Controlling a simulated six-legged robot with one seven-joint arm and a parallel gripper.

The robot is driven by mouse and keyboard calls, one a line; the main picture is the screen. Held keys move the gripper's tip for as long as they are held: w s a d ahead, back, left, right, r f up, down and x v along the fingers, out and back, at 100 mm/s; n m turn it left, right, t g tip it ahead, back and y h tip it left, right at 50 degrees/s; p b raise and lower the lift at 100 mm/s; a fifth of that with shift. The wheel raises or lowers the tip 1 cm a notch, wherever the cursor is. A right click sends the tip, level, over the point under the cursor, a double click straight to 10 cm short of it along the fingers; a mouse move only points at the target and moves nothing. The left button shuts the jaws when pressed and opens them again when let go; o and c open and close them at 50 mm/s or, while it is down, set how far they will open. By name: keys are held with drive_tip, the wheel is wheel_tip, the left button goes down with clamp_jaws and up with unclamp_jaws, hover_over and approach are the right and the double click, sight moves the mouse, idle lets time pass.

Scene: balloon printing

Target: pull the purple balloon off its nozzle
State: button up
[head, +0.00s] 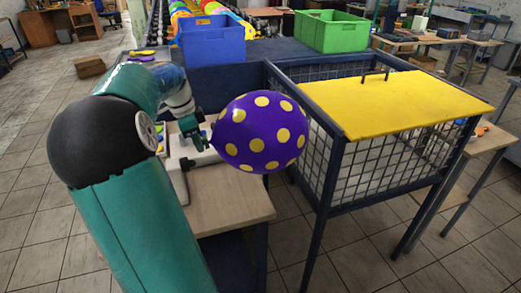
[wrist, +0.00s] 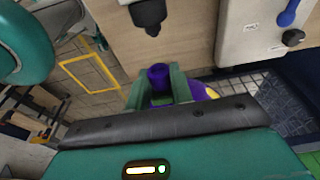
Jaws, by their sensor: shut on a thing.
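The purple balloon (head: 260,133) with yellow dots is inflated and sticks out to the right of my gripper (head: 199,139) in the head view. In the wrist view the fingers of my gripper (wrist: 159,88) are closed around the purple neck of the balloon (wrist: 158,75). Part of the balloon's body shows past the right finger. A black nozzle (wrist: 149,14) is above the neck in the wrist view, with a visible gap between them. In the head view the balloon's neck end is mostly hidden by the gripper.
A wooden table (head: 232,198) carries the white machine (head: 178,158) beneath my arm. A blue mesh cage (head: 370,150) with a yellow lid (head: 400,100) stands close to the balloon's right. A blue bin (head: 210,40) and a green bin (head: 331,32) stand behind.

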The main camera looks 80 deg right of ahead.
wheel_tip(320, 180, up, 10)
drive_tip(key=shift+r, duration=0.2)
idle(0.7)
